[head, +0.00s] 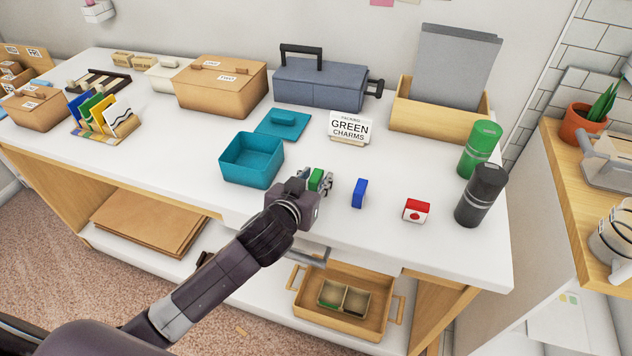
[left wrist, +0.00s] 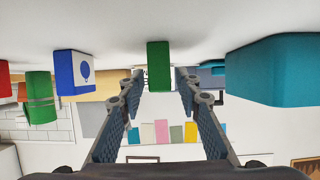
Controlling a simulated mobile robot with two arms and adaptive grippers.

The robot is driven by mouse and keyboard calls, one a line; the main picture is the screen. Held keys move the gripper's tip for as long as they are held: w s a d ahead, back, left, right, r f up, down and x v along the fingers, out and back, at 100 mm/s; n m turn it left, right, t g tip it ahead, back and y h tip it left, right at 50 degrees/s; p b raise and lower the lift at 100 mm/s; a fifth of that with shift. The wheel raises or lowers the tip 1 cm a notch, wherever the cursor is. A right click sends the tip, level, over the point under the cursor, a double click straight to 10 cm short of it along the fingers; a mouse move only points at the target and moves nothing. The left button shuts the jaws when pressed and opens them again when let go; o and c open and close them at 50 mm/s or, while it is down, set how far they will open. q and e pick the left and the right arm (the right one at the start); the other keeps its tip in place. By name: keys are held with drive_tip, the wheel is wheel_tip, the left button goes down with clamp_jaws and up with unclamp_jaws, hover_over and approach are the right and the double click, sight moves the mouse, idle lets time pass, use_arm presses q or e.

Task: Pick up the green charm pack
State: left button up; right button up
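The green charm pack (head: 316,179) is a small upright block on the white table, right of the teal box. My left gripper (head: 322,182) reaches it from the front, and the arm hides part of it. In the left wrist view, which is upside down, the pack (left wrist: 159,66) stands centred between the tips of my left gripper (left wrist: 159,86). The fingers are open, with a gap on each side of the pack. The pack rests on the table. My right gripper is not in view.
An open teal box (head: 252,162) stands close left, its lid (head: 283,125) behind. A blue pack (head: 359,194) and a red-and-white pack (head: 416,211) stand to the right. A "Green Charms" sign (head: 350,128) is behind. Green (head: 479,150) and black (head: 480,196) canisters stand at the right end.

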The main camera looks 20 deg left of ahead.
use_arm(q)
clamp_jaws()
drive_tip(key=shift+r, duration=0.1)
